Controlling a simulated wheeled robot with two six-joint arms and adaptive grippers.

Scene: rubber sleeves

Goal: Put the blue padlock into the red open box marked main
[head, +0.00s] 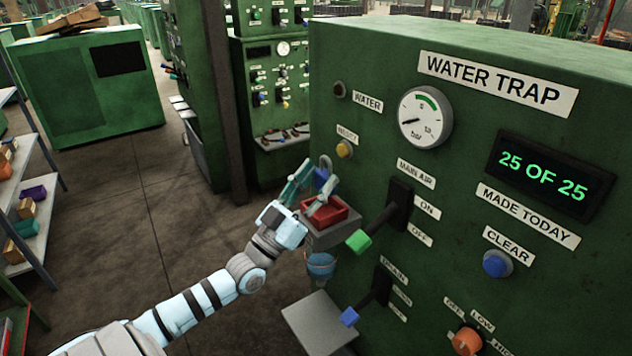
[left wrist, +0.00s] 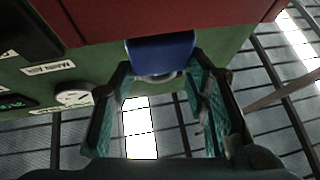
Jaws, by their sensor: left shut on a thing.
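The blue padlock (head: 321,177) is held between the fingers of my left gripper (head: 318,173), its grey shackle pointing up in the head view. In the left wrist view the blue padlock (left wrist: 160,52) sits at the fingertips, partly between them. The red open box (head: 325,212) stands on a small grey shelf on the green machine's front. The padlock appears just above and behind the box in the head view; I cannot tell whether it is over the opening. In the left wrist view a red surface (left wrist: 170,18) fills the top. No marking on the box is readable.
The green machine (head: 470,130) stands close on the right. A green-tipped main air lever (head: 358,241) sticks out beside the box, with a blue-tipped drain lever (head: 350,316) below. Open floor lies left.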

